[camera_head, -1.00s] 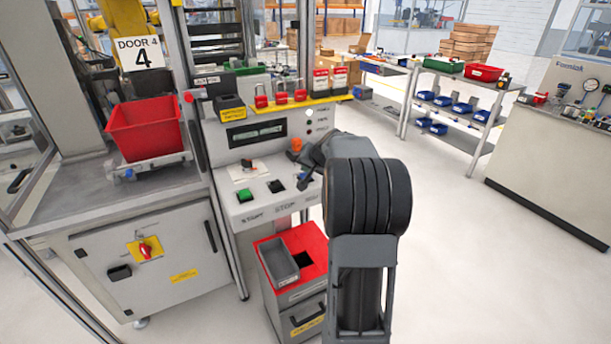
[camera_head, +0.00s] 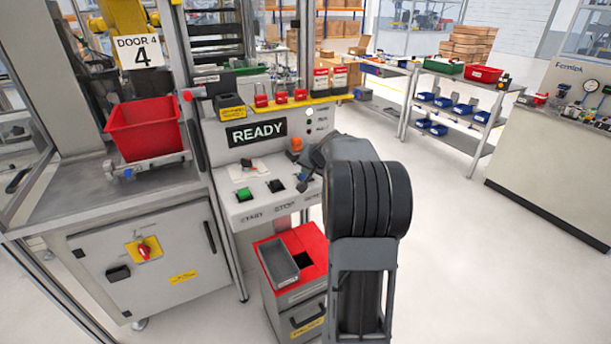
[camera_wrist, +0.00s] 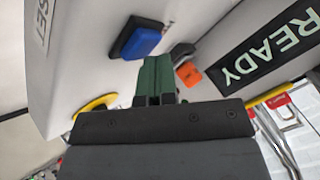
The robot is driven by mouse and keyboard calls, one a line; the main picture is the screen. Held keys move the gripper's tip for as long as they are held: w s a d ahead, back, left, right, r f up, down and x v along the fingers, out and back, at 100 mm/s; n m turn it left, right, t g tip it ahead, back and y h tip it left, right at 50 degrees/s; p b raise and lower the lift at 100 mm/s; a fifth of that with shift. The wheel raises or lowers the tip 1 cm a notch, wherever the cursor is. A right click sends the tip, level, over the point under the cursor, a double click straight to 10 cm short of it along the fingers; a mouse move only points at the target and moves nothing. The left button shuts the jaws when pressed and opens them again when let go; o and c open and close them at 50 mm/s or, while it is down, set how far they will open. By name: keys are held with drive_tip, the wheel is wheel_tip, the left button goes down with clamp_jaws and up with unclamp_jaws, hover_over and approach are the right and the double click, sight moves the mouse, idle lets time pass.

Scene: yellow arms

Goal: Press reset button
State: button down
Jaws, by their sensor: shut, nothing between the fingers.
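The blue button (camera_wrist: 140,38) sits on a dark square base on the pale panel in the wrist view, beside lettering of which "SET" shows. My gripper (camera_wrist: 156,62) is shut and empty, its green fingers together just below the blue button in the picture. I cannot tell whether the fingertips touch it. In the head view my dark arm covers the right part of the console, and the blue button is not clear there. The display (camera_head: 256,132) reads READY, and it also shows in the wrist view (camera_wrist: 265,48).
A green button (camera_head: 244,194) and a dark button (camera_head: 275,186) lie on the sloped panel. An orange part (camera_wrist: 189,74) and a yellow disc (camera_wrist: 95,104) are near my fingers. Red padlocks (camera_head: 281,97) hang above the display. A red bin (camera_head: 145,130) stands left.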

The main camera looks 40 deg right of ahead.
idle(0.4)
drive_tip(key=shift+r+p, duration=0.55)
drive_tip(key=shift+r, duration=0.25)
drive_tip(key=shift+r+p, duration=1.75)
drive_tip(key=shift+r, duration=0.8)
